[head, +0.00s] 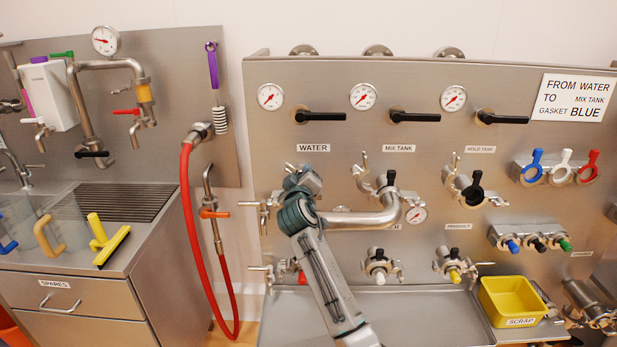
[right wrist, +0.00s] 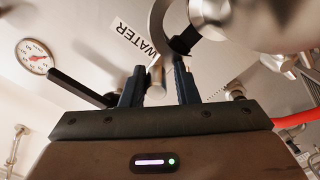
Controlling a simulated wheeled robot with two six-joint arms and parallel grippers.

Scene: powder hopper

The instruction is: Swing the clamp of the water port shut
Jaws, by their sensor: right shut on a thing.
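My right gripper (head: 303,180) reaches up to the water port, just below the WATER label (head: 313,148), and hides most of that port in the head view. In the right wrist view its fingers (right wrist: 158,78) are shut on a small steel part of the water port's clamp (right wrist: 157,22). The clamp's curved steel arm rises above the fingers, beside a black ring (right wrist: 186,40) and the steel pipe end (right wrist: 210,12). I cannot tell how far the clamp stands open. In the head view the bent steel pipe (head: 365,218) runs right from behind my gripper. My left gripper is not in view.
The black water valve handle (head: 322,117) and a gauge (head: 270,96) sit above the port. The mix tank port (head: 387,188) with its clamp is to the right. A red hose (head: 187,220) hangs at the left. A yellow scrap bin (head: 512,300) stands at the lower right.

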